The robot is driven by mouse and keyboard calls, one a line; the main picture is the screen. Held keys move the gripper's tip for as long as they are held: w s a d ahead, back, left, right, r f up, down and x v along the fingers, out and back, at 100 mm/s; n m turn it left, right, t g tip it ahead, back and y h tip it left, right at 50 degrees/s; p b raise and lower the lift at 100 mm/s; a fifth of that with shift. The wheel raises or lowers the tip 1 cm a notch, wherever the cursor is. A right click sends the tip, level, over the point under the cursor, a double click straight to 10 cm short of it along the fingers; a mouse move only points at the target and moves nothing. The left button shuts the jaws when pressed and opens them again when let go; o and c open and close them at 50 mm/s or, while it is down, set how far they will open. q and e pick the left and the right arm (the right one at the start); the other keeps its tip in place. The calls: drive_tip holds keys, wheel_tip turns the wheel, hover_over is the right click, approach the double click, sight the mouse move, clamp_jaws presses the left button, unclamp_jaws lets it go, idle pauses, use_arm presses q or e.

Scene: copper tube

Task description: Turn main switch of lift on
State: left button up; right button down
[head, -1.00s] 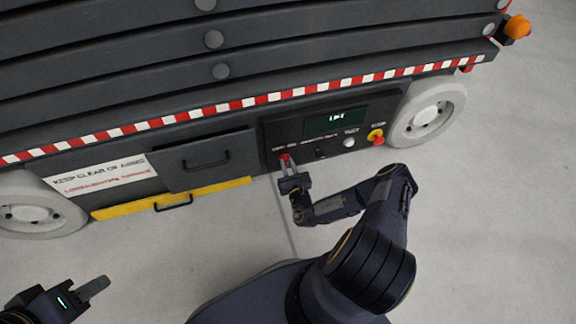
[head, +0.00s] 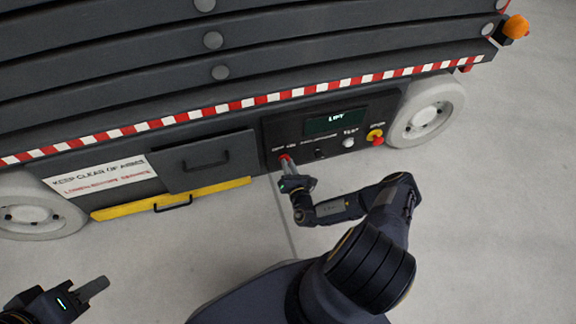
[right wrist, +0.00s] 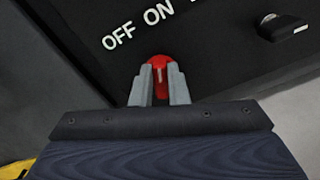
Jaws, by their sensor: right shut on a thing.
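The red main switch (head: 285,157) is on the dark control panel of the lift. It also shows in the right wrist view (right wrist: 159,61), below the words OFF and ON, with a pale line on its face. My right gripper (head: 290,166) has its two fingers on either side of the red knob and is shut on it. The fingers hide the knob's sides. My left gripper (head: 94,288) is at the lower left, away from the lift; its fingers are seen edge-on, so their gap cannot be told.
The panel has a lit display (head: 335,121) reading LIFT, a black knob (right wrist: 283,27), a white button (head: 348,142) and a red stop button on yellow (head: 375,136). A drawer (head: 203,160) and a yellow bar (head: 172,199) are to the left. The floor is clear.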

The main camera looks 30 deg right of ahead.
drive_tip(key=shift+s+d+f+m+b, duration=0.1)
drive_tip(key=shift+m+b, duration=0.05)
drive_tip(key=shift+m, duration=1.05)
drive_tip(key=shift+w+d+f+m+b, duration=0.1)
drive_tip(key=shift+m, duration=1.1)
drive_tip(key=shift+s+d+f+m+b, duration=0.1)
drive_tip(key=shift+m+b, duration=0.05)
drive_tip(key=shift+m, duration=1.05)
drive_tip(key=shift+a, duration=0.1)
drive_tip(key=c, duration=1.4)
unclamp_jaws()
drive_tip(key=p+v, duration=0.2)
drive_tip(key=v, duration=0.5)
drive_tip(key=shift+s, duration=0.4)
